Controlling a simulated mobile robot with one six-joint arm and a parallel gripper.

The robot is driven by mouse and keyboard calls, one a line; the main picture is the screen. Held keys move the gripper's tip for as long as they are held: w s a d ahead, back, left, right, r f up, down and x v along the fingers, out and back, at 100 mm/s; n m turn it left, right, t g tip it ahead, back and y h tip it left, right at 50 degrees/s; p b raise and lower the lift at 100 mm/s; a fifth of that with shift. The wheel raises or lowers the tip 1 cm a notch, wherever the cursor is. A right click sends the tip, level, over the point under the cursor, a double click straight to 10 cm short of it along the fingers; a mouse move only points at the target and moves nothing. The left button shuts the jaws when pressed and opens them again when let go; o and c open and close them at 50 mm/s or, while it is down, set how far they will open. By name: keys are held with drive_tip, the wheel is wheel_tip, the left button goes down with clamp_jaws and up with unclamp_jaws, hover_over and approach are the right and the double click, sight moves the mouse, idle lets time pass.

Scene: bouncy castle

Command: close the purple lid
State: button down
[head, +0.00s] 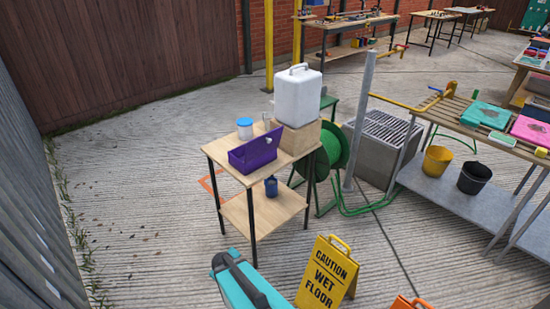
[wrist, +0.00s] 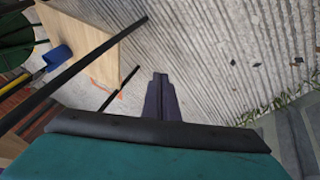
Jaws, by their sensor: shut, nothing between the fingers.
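A purple open-topped box (head: 250,155) sits on the top of a small wooden table. A purple panel with a slot (head: 267,141) stands up at its back right side; I cannot tell for sure whether this is the lid or a wall of the box. The purple box does not show clearly in the wrist view. My gripper (wrist: 160,76) shows in the wrist view as dark fingers, shut and empty, over bare concrete beside the table. In the head view only a teal and black part of my arm shows at the bottom, nearer than the table.
The table (head: 222,150) also carries a blue-lidded tub (head: 245,128) and a white container (head: 297,97) on a block. A yellow wet-floor sign (head: 326,272) and green hose reel (head: 331,147) stand right. Concrete left is clear.

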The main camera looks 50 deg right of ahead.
drive_tip(key=w+d+r+n+t+h+b, duration=0.2)
drive_tip(key=w+d+r+t+b, duration=0.3)
drive_tip(key=w+d+r, duration=0.6)
drive_tip(key=w+d+r+n+t+y+b, duration=0.25)
drive_tip(key=d+r+n+t, duration=0.45)
drive_tip(key=r, duration=0.6)
drive_tip(key=n+t+y+b, duration=0.35)
drive_tip(key=n+b, duration=0.45)
drive_tip(key=b, duration=0.3)
approach(270, 142)
drive_tip(key=f+v, duration=0.1)
drive_tip(key=v, duration=0.7)
drive_tip(key=shift+w+f+t, duration=0.1)
drive_tip(key=shift+w+t, duration=0.3)
drive_tip(key=shift+t, duration=0.05)
drive_tip(key=shift+x, duration=7)
